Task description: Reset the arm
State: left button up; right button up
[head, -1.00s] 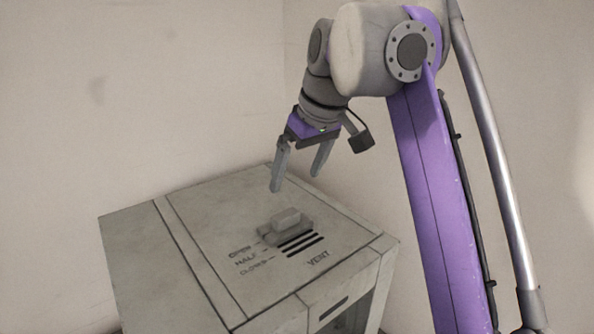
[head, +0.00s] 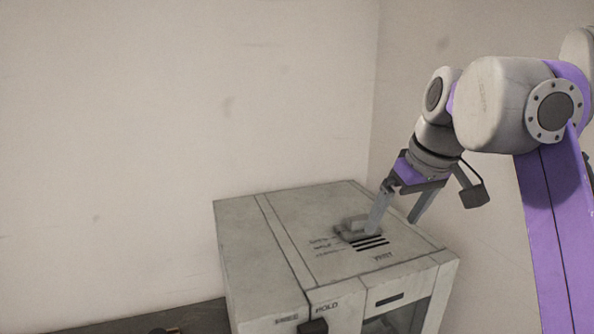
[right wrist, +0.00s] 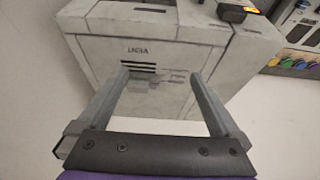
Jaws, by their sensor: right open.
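A grey vent slider (head: 356,229) sits on top of a pale grey box (head: 285,232), at the far end of its labels, by the topmost one. Dark vent slots lie beside it. My right gripper (head: 393,226) is open, its fingers pointing down at the box top. One finger overlaps the slider's right side in the head view; I cannot tell if it touches. In the right wrist view, the open fingers (right wrist: 159,74) frame the slots and the slider (right wrist: 143,83), with nothing held between them. My left gripper is not in view.
A black switch (head: 313,327) sits on the box front by the words FREE and HOLD. A panel with coloured parts (right wrist: 290,64) stands at the right in the wrist view. Walls rise behind the box. The space above the box's left side is clear.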

jog(key=s+f+m, duration=0.1)
jog(key=s+f, duration=0.4)
jog(key=f, duration=0.8)
jog(key=s+f+m+t+h, duration=0.1)
jog(key=s+f, duration=0.5)
jog(key=f, duration=0.7)
jog(key=s+f+m+t, duration=0.1)
jog(key=s+f, duration=0.5)
jog(key=f, duration=0.7)
jog(key=shift+s+d+f+m+h, duration=0.2)
jog(key=shift+d+f+m+h, duration=0.1)
jog(key=shift+d+m, duration=0.2)
